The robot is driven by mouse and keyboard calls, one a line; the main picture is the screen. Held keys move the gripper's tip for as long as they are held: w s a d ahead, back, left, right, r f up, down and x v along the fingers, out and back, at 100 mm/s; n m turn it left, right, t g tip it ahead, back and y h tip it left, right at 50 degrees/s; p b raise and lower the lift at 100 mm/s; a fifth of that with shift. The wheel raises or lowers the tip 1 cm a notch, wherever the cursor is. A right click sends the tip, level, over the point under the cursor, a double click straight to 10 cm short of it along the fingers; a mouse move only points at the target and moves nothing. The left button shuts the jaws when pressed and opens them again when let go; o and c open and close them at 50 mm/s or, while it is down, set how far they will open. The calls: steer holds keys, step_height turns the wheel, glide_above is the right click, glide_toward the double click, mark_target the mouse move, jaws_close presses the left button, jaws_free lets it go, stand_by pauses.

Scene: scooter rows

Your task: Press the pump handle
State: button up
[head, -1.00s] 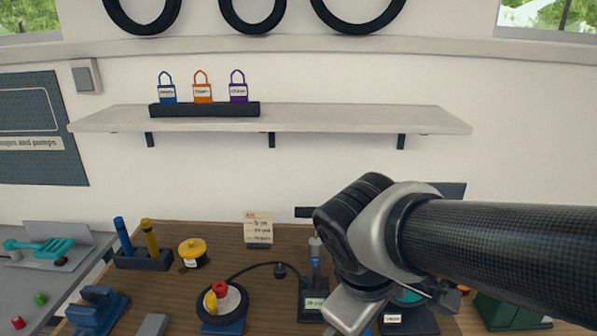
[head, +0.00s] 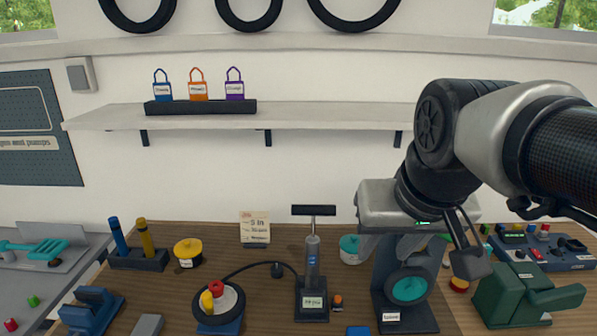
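The floor pump (head: 312,265) stands upright on the wooden bench, with a grey barrel and a black labelled base. Its black T-shaped handle (head: 313,210) sits on top, with a short length of rod showing above the barrel. A dark hose runs left from the pump to a small wheel (head: 238,302) on a blue stand. My gripper (head: 420,254) hangs to the right of the pump, apart from the handle. Its fingers look spread and empty, in front of a dark stand with a teal disc. The inner faces of the fingers are partly hidden.
The dark stand (head: 384,308) and a teal-lidded pot (head: 349,250) are right of the pump. A green vise-like tool (head: 510,302) is farther right. A sign card (head: 254,228) stands behind left. A white shelf (head: 330,118) spans the wall above. The space over the handle is clear.

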steer(key=w+b, duration=0.1)
steer(key=w, duration=0.3)
steer(key=w+a+r+b, duration=0.1)
steer(key=w, duration=0.3)
steer(key=w+a+r+b, duration=0.1)
steer(key=w, duration=0.4)
steer(key=shift+a+r, duration=0.15)
jaws_close()
steer(key=w+a+t+b, duration=0.1)
steer(key=w+a+b, duration=0.2)
steer(key=w, duration=1.2)
steer(key=a, duration=0.3)
steer(key=shift+w+f, duration=0.15)
steer(key=shift+f, duration=0.15)
